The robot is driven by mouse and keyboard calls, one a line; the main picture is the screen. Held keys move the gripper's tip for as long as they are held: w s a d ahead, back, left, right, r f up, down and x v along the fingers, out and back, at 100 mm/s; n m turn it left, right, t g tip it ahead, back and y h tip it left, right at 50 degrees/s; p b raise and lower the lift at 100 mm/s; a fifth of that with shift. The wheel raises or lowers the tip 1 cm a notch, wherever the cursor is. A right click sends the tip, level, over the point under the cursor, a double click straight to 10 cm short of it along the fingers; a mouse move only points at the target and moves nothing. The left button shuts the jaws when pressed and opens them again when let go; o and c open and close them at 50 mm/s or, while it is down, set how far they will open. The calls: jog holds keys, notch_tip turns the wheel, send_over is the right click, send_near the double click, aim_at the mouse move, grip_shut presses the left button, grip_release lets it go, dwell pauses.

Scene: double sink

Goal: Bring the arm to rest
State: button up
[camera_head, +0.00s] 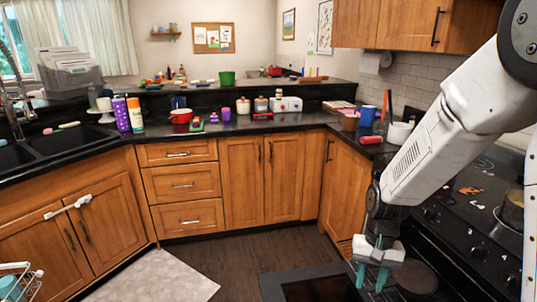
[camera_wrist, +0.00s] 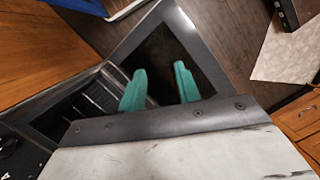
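My gripper (camera_head: 371,275) hangs from my white arm at the right of the head view, pointing down in front of the stove. In the wrist view its two green fingers (camera_wrist: 160,88) stand apart with nothing between them. Below the fingers is a dark glass panel with a grey frame, which looks like an open oven door (camera_head: 310,288). The fingers appear to be above the door; the exact gap is hard to tell. A wire rack (camera_wrist: 95,95) shows beside the door in the wrist view.
The black stove top (camera_head: 465,215) with a pot (camera_head: 511,212) is at the right. The double sink (camera_head: 60,140) is at the left. Bottles, a red pan (camera_head: 181,116) and other items stand on the dark counter. A pale rug (camera_head: 155,278) lies on the mostly clear floor. A white rack (camera_head: 20,280) is at lower left.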

jog(key=s+d+r+n+t+h, duration=0.1)
jog(key=s+r+n+t, duration=0.2)
jog(key=s+r, duration=1.7)
jog(key=shift+d+r+t, duration=0.4)
jog(key=shift+r, duration=0.9)
jog(key=shift+s, duration=0.1)
